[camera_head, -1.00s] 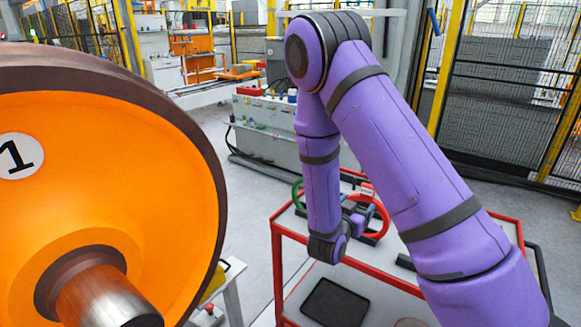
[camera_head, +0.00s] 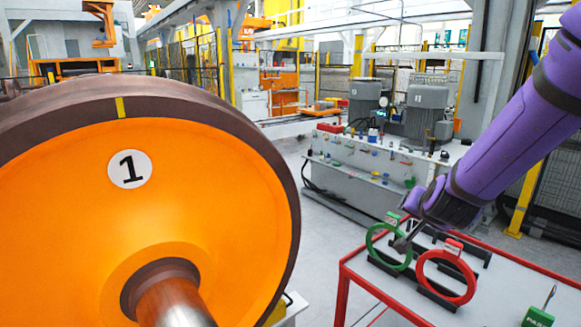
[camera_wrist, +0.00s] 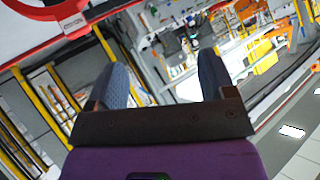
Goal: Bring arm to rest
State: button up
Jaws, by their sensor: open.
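My purple arm (camera_head: 510,125) comes in from the right edge in the head view and reaches down to the left over a red-framed table (camera_head: 530,285). Its dark end shows near a green ring and a red ring on that table. In the wrist view my gripper (camera_wrist: 162,80) has its two blue-grey fingers wide apart with nothing between them. In the head view the fingertips are too small to make out clearly.
The green ring (camera_head: 388,247) and red ring (camera_head: 446,277) stand in dark holders. A green box (camera_head: 537,317) is at the table's front right. A large orange wheel (camera_head: 90,225) marked 1 fills the left. A grey bench (camera_head: 365,170) with small items stands behind.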

jog(key=s+a+r+n+g+y, duration=0.25)
jog(key=s+r+n, duration=0.25)
jog(key=s+r, duration=0.65)
jog(key=s+d+n+g, duration=0.1)
jog(key=s, duration=0.7)
jog(key=s+d+r+n+g, duration=0.1)
jog(key=s+d+g, duration=0.1)
jog(key=s, duration=0.7)
jog(key=shift+r, duration=0.3)
